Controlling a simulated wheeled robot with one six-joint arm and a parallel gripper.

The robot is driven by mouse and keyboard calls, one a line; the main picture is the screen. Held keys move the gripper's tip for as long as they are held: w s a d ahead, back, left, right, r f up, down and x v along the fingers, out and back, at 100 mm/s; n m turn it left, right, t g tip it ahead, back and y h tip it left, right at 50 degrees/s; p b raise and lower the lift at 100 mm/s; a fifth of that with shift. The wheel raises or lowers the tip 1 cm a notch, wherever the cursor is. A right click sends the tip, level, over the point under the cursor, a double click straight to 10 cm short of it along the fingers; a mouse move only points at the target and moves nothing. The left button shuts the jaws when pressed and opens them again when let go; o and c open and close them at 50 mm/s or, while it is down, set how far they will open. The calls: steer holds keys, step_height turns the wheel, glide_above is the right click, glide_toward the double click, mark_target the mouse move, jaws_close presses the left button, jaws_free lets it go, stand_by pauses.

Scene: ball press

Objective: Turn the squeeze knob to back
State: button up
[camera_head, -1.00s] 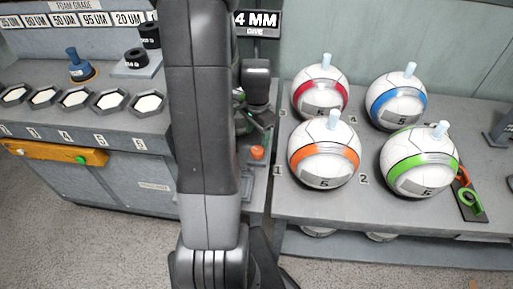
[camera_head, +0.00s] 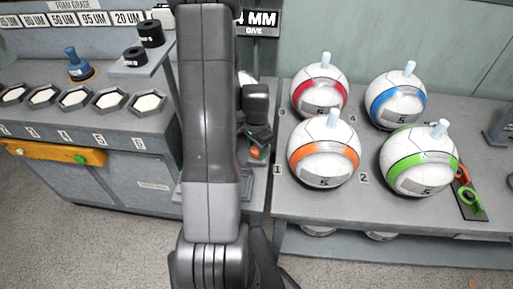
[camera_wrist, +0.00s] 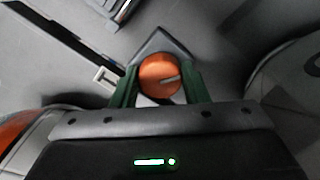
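The orange squeeze knob (camera_wrist: 158,72) sits on a grey diamond-shaped plate in the wrist view. A grey pointer mark on its face points right and slightly up. My gripper (camera_wrist: 161,84) has its green fingers on either side of the knob, near its left and right edges. The fingers are apart, and I cannot tell whether they touch it. In the head view the knob (camera_head: 254,153) shows as a small orange patch just below my gripper (camera_head: 256,137). My arm hides most of the machine around it.
Several white balls with coloured bands, such as the orange-banded ball (camera_head: 323,151), stand on the right table, close to my gripper. A left bench (camera_head: 70,130) holds hexagonal trays. A sign (camera_head: 258,20) ending in "MM" stands behind my arm.

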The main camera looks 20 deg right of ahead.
steer(key=c, duration=0.4)
steer(key=n+b, duration=0.2)
steer(key=n, duration=0.3)
steer(key=shift+d, duration=0.1)
steer(key=n+b, duration=0.1)
steer(key=n, duration=0.5)
steer(key=shift+n, duration=0.4)
steer(key=n+b, duration=0.1)
steer(key=n, duration=0.5)
steer(key=shift+d, duration=0.15)
steer(key=n+b, duration=0.1)
steer(key=n, duration=0.4)
steer(key=shift+n, duration=0.4)
